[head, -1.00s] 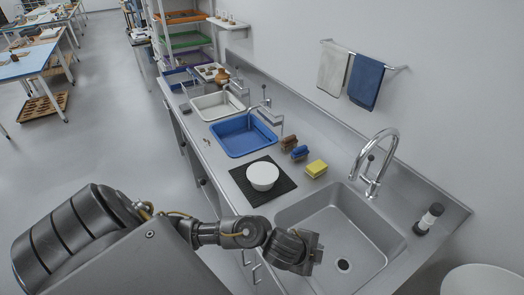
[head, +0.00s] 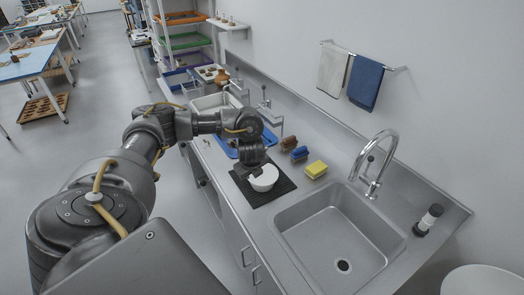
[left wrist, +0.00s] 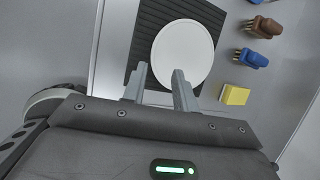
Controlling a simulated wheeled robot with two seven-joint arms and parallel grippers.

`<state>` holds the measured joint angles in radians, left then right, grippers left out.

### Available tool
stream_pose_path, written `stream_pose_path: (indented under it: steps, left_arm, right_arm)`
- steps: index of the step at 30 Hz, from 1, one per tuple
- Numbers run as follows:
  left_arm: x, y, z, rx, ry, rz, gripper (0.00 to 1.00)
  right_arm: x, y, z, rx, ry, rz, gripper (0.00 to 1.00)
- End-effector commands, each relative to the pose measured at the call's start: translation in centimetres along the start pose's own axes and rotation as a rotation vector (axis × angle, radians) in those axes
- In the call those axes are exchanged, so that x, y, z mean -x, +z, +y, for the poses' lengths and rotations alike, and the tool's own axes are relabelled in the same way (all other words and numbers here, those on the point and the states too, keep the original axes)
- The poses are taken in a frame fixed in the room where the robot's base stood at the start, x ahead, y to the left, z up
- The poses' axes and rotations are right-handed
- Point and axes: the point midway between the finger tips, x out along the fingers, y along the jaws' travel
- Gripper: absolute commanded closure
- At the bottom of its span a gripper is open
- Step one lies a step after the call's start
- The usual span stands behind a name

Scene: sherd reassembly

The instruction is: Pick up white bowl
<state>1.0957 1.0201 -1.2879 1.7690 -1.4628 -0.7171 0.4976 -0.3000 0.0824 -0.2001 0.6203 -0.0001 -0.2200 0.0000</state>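The white bowl (head: 264,179) sits on a black ribbed mat (head: 285,186) on the steel counter. In the left wrist view the bowl (left wrist: 183,52) shows as a smooth, pale disc, so it seems to lie bottom up. My left gripper (head: 257,172) is at the bowl's near left side and hides part of it. In the left wrist view its two fingers (left wrist: 157,84) are spread apart. One fingertip overlaps the bowl's edge in the picture and the other is just outside it; I cannot tell whether they touch it. My right gripper is not in view.
A yellow sponge (head: 316,169), a blue brush (head: 299,153) and a brown brush (head: 288,143) lie right of the mat. A steel sink (head: 315,215) with a tall faucet (head: 376,165) is in front.

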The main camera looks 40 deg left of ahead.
Motion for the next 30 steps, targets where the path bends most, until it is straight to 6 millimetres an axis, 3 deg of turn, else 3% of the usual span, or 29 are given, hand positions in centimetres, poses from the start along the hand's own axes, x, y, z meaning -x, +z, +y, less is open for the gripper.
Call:
stream_pose_path:
  steps: [6, 11, 19, 30]
  left_arm:
    - [-3.7, -0.4, 0.4, 0.004, 0.003, 0.002, 0.71]
    - [-5.4, -0.3, 0.2, 0.003, -0.001, 0.001, 0.71]
    - [-5.8, -0.2, 0.1, 0.001, -0.001, 0.001, 0.71]
    - [-10.4, -0.6, 0.6, 0.002, 0.0, 0.0, 0.71]
  right_arm:
    - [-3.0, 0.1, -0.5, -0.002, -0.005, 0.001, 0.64]
    - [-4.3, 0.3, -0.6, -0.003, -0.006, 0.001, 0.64]
    - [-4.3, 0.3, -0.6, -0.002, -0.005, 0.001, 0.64]
    - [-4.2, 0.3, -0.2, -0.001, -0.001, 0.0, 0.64]
